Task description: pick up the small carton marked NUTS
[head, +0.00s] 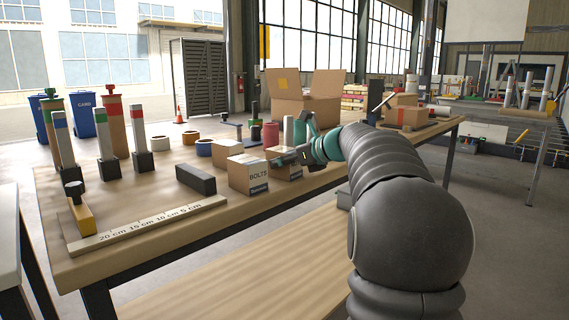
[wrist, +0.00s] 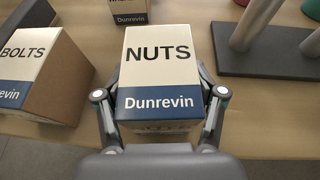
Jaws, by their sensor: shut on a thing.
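The small carton marked NUTS (wrist: 161,60) is white on top with a blue band reading Dunrevin. It fills the middle of the wrist view. My gripper (wrist: 160,100) is shut on it, with one finger against each side. In the head view my gripper (head: 291,158) is at the near edge of the table, and the carton (head: 289,172) shows partly behind the BOLTS carton. I cannot tell whether the carton is touching the table.
The BOLTS carton (wrist: 40,75) stands close on the left. Another carton (wrist: 127,10) is just behind. A grey base with upright rods (wrist: 265,55) stands to the right. A ruler board (head: 150,225) lies at the table's left end. A large open box (head: 305,95) stands farther back.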

